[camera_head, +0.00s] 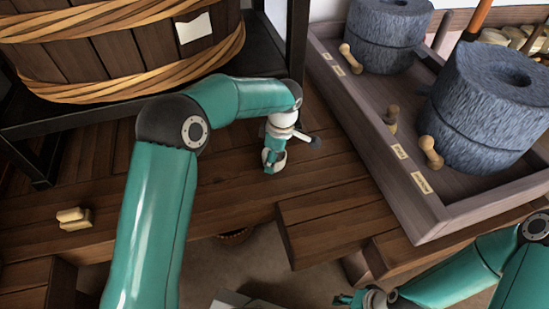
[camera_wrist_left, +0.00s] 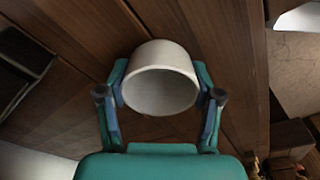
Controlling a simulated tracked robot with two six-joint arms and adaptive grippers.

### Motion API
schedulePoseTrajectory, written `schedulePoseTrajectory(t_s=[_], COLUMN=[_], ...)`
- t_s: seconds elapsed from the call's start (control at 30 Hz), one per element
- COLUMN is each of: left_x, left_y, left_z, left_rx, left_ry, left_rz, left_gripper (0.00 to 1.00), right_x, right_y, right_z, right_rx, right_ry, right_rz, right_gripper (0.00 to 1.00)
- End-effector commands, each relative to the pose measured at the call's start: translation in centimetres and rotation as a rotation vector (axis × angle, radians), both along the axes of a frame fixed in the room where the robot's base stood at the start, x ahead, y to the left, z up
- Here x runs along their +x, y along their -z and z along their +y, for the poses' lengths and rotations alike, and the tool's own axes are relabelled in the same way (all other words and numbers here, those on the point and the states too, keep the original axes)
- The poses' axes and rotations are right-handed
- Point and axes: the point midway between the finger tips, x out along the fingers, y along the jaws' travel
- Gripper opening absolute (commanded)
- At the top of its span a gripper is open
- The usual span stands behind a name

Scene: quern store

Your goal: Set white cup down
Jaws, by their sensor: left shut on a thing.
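The white cup (camera_wrist_left: 160,55) sits between the two fingers of my left gripper (camera_wrist_left: 160,98) in the left wrist view, its open mouth facing the camera. The fingers press on its sides. In the head view my left gripper (camera_head: 273,158) points down over the plank floor, and a small pale part of the cup (camera_head: 280,164) shows by its fingers. I cannot tell whether the cup touches the planks. My right gripper (camera_head: 350,300) shows at the bottom edge of the head view, small and partly cut off, with nothing seen in it.
A wooden tray (camera_head: 372,152) with grey quern stones (camera_head: 492,105) and wooden handles stands to the right. A roped wooden tub (camera_head: 118,52) stands on a dark frame at the upper left. A pale wooden block (camera_head: 74,218) lies at left. Planks (camera_head: 235,190) near the left gripper are clear.

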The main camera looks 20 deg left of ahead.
Motion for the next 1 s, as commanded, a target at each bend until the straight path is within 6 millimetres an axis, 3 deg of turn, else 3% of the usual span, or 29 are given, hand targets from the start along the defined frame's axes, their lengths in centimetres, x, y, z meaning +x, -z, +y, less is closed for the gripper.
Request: schedulePoseTrajectory(t_s=[0.17, 0.2, 0.33, 0.77, 1.0], left_x=[0.0, 0.0, 0.0, 0.0, 0.0], left_y=[0.3, 0.2, 0.2, -0.5, -4.3], left_z=[0.0, 0.0, 0.0, 0.0, -0.4], left_rx=[0.0, 0.0, 0.0, 0.0, -0.001], left_ry=[0.0, 0.0, 0.0, -0.001, -0.003], left_rz=[0.0, 0.0, 0.001, 0.0, -0.002], left_gripper=[0.27, 0.7, 0.9, 0.9, 0.9], right_x=[0.0, 0.0, 0.0, 0.0, 0.0], right_y=[0.2, 0.1, 0.1, -0.3, -1.8], right_z=[0.0, 0.0, 0.0, 0.0, 0.0], right_rx=[0.0, 0.0, 0.0, 0.0, 0.0], right_ry=[0.0, 0.0, 0.0, 0.0, 0.0], right_rz=[0.0, 0.0, 0.0, 0.0, 0.0], right_gripper=[0.44, 0.44, 0.44, 0.44, 0.44])
